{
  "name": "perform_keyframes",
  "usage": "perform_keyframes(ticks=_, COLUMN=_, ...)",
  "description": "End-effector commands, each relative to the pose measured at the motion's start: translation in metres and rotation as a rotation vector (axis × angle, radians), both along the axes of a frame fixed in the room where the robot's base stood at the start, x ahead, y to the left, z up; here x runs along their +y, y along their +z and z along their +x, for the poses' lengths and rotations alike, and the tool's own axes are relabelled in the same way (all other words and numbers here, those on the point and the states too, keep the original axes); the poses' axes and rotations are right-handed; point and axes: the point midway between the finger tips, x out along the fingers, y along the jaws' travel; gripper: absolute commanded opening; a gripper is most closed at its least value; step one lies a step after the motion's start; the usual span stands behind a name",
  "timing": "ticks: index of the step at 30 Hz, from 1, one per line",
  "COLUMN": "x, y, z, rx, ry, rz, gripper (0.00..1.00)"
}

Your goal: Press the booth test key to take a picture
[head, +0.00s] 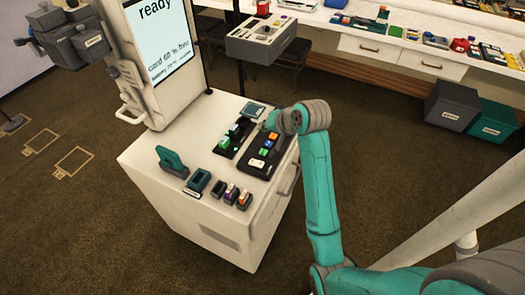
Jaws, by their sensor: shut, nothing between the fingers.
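A white booth cabinet (150,150) carries an upright screen (158,38) that reads "ready". On its top lie two dark key panels. The left panel (226,151) has green and pale keys. The right panel (253,170) has blue, orange, green and white keys. The key labels are too small to read, so I cannot tell which one is the test key. My gripper (266,122) is over the back right of the cabinet top, by the upper ends of the panels. It is small and partly hidden by my wrist. It looks shut and empty; whether it touches anything is unclear.
A teal holder (171,161) and several small dark items (229,193) stand along the cabinet's front. A grey box on a stand (262,40) is behind. A white counter (350,22) with props and two bins (451,106) are at the back right. The left floor is open.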

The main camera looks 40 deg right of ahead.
Motion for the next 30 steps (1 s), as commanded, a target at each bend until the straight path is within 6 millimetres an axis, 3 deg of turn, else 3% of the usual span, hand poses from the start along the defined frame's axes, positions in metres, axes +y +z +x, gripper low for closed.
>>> perform_keyframes(ticks=8, x=0.000, y=-0.008, z=0.000, rx=0.001, ry=0.000, rz=0.002, gripper=0.00)
perform_keyframes(ticks=24, x=0.000, y=-0.072, z=0.000, rx=0.001, ry=0.001, rz=0.001, gripper=0.00)
perform_keyframes(ticks=30, x=0.000, y=-0.085, z=0.000, rx=0.001, ry=0.001, rz=0.001, gripper=0.00)
